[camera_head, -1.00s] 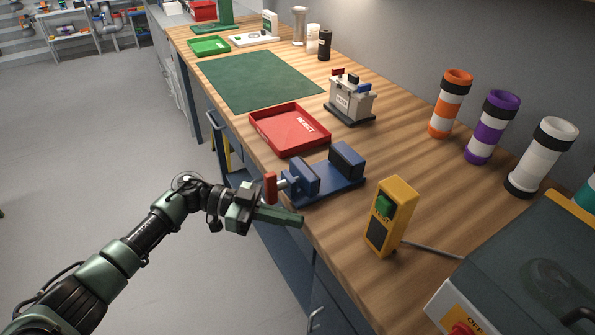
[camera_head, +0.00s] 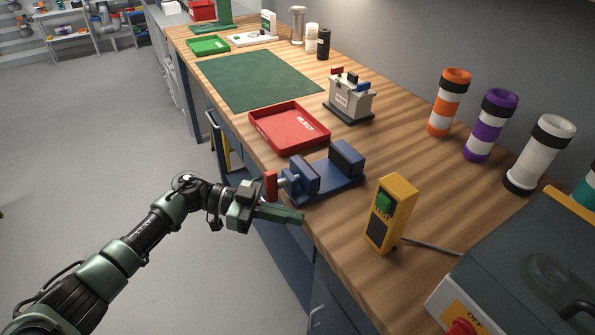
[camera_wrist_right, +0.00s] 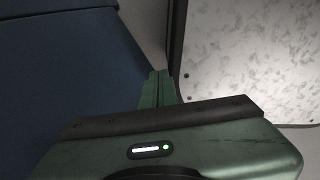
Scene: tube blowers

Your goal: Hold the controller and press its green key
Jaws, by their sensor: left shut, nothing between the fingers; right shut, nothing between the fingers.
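The controller (camera_head: 391,214) is a yellow upright box with a green key (camera_head: 384,203) on its front face and a dark panel below. It stands on the wooden bench near the front edge, with a grey cable running from it to the right. My left gripper (camera_head: 301,218) is shut and empty, left of the controller at the bench's front edge and apart from it. My right gripper (camera_wrist_right: 158,74) shows only in the right wrist view, shut and empty, with a dark blue surface to the left and a pale speckled panel to the right. The controller is not in that view.
A blue vise (camera_head: 327,178) with a red handle stands just behind my left gripper. A grey machine (camera_head: 520,270) with a red knob stands right of the controller. A red tray (camera_head: 262,121), a battery-like box (camera_head: 351,101) and striped tubes (camera_head: 491,125) are farther back. Bare bench lies behind the controller.

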